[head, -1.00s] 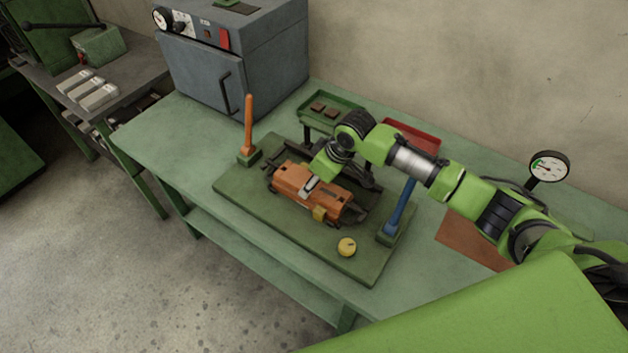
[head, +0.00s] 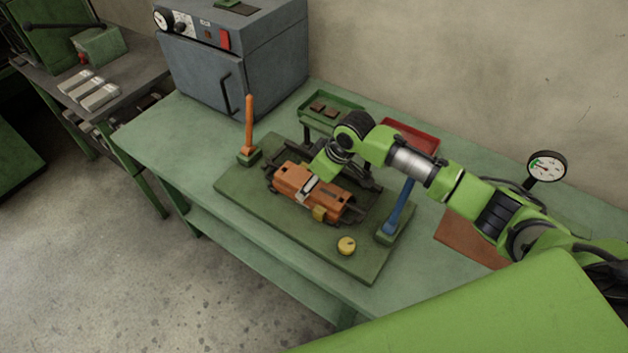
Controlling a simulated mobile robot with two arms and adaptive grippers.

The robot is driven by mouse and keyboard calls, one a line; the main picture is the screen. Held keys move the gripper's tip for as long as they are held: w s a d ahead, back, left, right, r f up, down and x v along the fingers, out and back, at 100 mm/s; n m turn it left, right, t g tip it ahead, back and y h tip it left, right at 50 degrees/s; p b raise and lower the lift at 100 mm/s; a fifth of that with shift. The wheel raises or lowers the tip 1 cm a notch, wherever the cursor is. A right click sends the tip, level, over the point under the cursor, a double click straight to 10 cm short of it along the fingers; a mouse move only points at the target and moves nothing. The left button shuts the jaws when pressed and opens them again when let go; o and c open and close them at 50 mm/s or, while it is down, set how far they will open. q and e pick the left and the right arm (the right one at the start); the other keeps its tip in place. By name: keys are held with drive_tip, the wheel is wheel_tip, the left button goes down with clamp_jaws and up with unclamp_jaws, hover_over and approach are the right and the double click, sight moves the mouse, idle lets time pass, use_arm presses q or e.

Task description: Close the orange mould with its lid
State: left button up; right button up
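The orange mould (head: 290,178) sits on a dark green board on the bench, with dark metal parts around it. Its top looks orange and closed over. I cannot tell where the lid ends and the body begins. A small yellow-brown latch-like piece (head: 320,214) is at its front right. My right gripper (head: 309,187) reaches down from the right onto the middle of the mould's top. A pale grey piece shows there, and the fingertips are too small and hidden to tell open from shut. My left gripper is not in view.
An orange upright lever (head: 249,127) stands at the board's left, a blue one (head: 398,208) at its right. A yellow knob (head: 346,245) is at the front. Behind are a green tray (head: 345,101), a red tray (head: 425,137) and a grey oven (head: 235,65). The bench's left part is clear.

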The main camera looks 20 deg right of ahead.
drive_tip(key=shift+s+f, duration=0.1)
drive_tip(key=shift+f, duration=0.1)
drive_tip(key=shift+d+r, duration=0.15)
drive_tip(key=shift+r, duration=0.3)
drive_tip(key=v, duration=1.1)
drive_tip(key=shift+r, duration=0.2)
